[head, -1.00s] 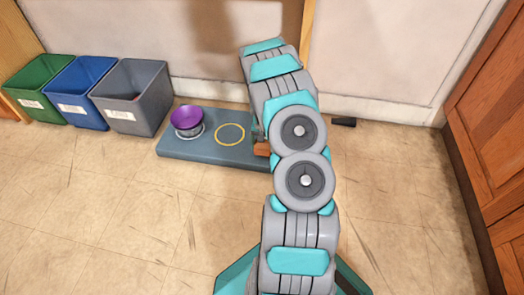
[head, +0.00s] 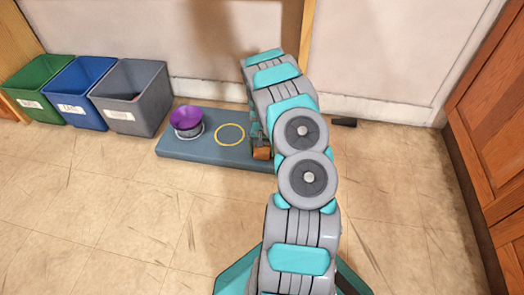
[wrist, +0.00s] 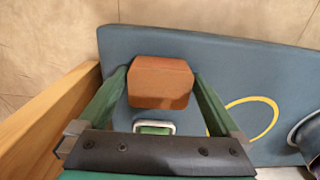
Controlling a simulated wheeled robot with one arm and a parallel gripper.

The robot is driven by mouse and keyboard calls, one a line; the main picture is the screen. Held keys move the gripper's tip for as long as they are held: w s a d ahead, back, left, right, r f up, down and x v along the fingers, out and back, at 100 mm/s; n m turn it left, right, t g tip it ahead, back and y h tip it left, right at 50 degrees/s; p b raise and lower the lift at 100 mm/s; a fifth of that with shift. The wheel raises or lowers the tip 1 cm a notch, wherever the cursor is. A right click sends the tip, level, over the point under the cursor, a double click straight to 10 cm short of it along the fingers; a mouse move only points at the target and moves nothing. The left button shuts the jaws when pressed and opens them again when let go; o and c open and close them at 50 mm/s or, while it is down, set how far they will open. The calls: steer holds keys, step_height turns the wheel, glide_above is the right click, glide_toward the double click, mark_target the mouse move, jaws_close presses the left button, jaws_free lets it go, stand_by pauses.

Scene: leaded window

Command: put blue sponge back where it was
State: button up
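I see no blue sponge in either view. My gripper (wrist: 162,88) points down at the right part of a low blue-grey board (head: 192,150), which also fills the upper wrist view (wrist: 225,65). Its two green fingers are spread wide, one on each side of an orange-brown block (wrist: 161,80). Narrow gaps seem to show between block and fingers. The block also shows in the head view (head: 262,153), near the board's front edge. A small green piece with a pale rim (wrist: 154,128) lies nearer the palm; I cannot tell what it is. My arm hides the board's right end.
On the board are a purple bowl (head: 186,118) at the left and an empty yellow ring (head: 230,134). Green (head: 38,88), blue (head: 80,90) and grey (head: 133,95) bins stand at the left. A wooden cabinet (head: 490,130) is at the right. The front floor is clear.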

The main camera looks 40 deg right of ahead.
mark_target(261, 150)
step_height(261, 150, up, 13)
steer(key=p, duration=0.1)
steer(key=s+a+r+n, duration=0.1)
steer(key=s+a+r, duration=0.2)
steer(key=a+r, duration=0.4)
steer(key=s+a+r+n, duration=0.2)
steer(key=s+a+r, duration=0.1)
steer(key=a+r, duration=0.4)
steer(key=s+a+r+n+g, duration=0.1)
steer(key=s+a+r+n, duration=0.2)
steer(key=s+a+r, duration=0.9)
steer(key=s+a+n, duration=0.2)
steer(key=s+a, duration=0.1)
steer(key=s, duration=0.5)
steer(key=s+a+n, duration=0.1)
steer(key=s+a, duration=0.2)
steer(key=s, duration=0.5)
steer(key=shift+a+r+n+g, duration=0.25)
steer(key=shift+a+n+g, duration=0.05)
steer(key=shift+n+g, duration=0.1)
